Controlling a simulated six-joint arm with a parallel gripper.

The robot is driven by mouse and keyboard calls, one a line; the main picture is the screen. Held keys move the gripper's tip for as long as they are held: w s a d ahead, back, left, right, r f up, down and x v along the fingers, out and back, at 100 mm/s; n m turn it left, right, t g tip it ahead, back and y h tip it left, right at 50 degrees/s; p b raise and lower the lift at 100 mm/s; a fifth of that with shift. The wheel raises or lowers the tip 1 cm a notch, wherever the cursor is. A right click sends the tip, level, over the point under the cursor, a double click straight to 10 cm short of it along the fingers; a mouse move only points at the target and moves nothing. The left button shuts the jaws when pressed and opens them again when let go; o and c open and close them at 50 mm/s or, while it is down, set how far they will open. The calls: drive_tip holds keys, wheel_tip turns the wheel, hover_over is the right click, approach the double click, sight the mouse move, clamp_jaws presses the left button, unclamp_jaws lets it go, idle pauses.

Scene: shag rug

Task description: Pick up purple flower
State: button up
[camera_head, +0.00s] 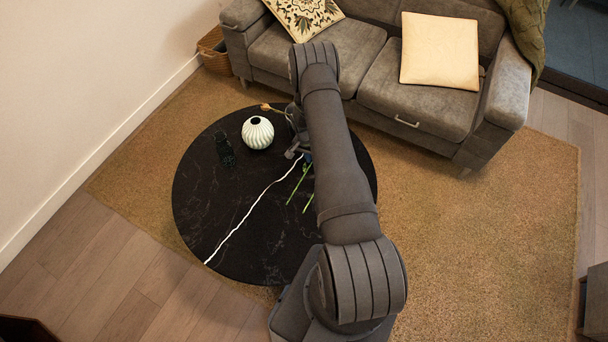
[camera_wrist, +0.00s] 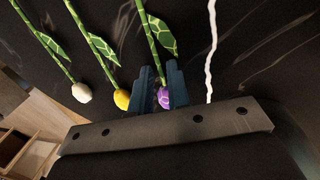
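The purple flower (camera_wrist: 164,98) lies on the black table in the wrist view, its bud between my fingers and its green stem running up the picture. My gripper (camera_wrist: 160,72) is open, with one blue finger on each side of the flower and a gap between the fingertips. I cannot tell how high the fingers are above the table. In the head view my gripper and the purple bud are mostly hidden by my arm; green stems (camera_head: 299,184) show beside it.
A yellow flower (camera_wrist: 121,99) and a white flower (camera_wrist: 81,93) lie left of the purple one. A ribbed white vase (camera_head: 257,134) and a dark object (camera_head: 225,150) stand on the round black table (camera_head: 215,225). An orange flower (camera_head: 268,108) shows near the far edge. A grey sofa (camera_head: 420,110) stands behind.

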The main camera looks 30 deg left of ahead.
clamp_jaws()
drive_tip(key=shift+r, duration=0.1)
